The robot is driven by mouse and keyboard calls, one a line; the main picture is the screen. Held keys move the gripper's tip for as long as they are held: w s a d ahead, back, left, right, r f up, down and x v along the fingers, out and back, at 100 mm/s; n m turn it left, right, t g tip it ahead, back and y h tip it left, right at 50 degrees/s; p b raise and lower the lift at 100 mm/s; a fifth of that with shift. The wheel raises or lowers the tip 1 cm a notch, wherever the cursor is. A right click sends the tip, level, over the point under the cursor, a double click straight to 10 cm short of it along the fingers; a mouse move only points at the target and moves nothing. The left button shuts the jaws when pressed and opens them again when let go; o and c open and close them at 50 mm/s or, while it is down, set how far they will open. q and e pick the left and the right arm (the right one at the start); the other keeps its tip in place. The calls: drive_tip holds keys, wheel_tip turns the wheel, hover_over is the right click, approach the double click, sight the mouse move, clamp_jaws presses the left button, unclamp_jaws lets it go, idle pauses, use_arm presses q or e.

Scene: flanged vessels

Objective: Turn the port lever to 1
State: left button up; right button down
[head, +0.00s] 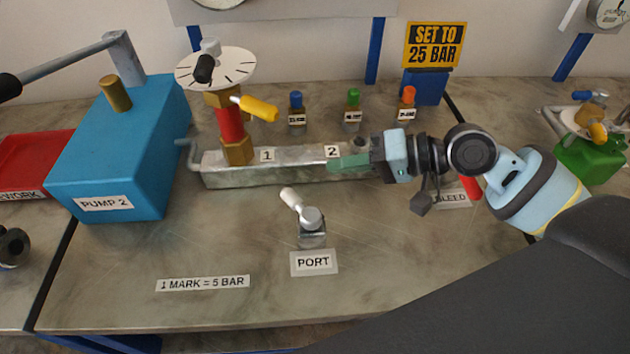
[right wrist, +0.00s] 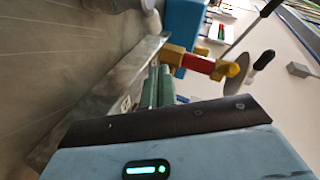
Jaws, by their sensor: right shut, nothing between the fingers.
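The port lever (head: 291,199) has a pale handle on a grey round hub, on a small metal block (head: 312,238) behind the PORT label (head: 313,262). Its handle points back and to the left. The metal manifold bar (head: 225,179) behind it carries the labels 1 (head: 267,155) and 2 (head: 332,151). My right gripper (head: 340,163) has its green fingers over the bar near the 2, behind and right of the lever and apart from it. The fingers also show together and empty in the right wrist view (right wrist: 158,88). My left gripper is in neither view.
A blue PUMP 2 box (head: 120,160) stands left. A red post (head: 230,124) with a yellow handle (head: 258,108) and a dial (head: 232,66) rises from the bar's left end. Several coloured small fittings (head: 352,108) stand behind.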

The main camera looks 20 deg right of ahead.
sight(295, 193)
drive_tip(key=a+f, duration=0.1)
drive_tip(key=a, duration=0.2)
drive_tip(key=a+f+p, duration=0.1)
drive_tip(key=a, duration=0.1)
drive_tip(key=shift+a+f, duration=0.15)
drive_tip(key=shift+f, duration=0.2)
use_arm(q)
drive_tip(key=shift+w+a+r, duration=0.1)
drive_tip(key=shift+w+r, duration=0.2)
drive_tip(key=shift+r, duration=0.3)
use_arm(e)
drive_tip(key=shift+a+f, duration=0.1)
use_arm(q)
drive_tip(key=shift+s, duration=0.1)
use_arm(e)
drive_tip(key=shift+a+p, duration=0.6)
drive_tip(key=shift+p, duration=0.2)
drive_tip(key=shift+a, duration=0.1)
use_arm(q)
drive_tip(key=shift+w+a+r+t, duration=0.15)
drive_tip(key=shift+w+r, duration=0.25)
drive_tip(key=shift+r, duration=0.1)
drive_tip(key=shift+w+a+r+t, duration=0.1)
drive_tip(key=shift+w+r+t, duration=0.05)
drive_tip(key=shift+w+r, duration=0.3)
use_arm(e)
drive_tip(key=shift+s+f, duration=0.1)
drive_tip(key=shift+f, duration=0.2)
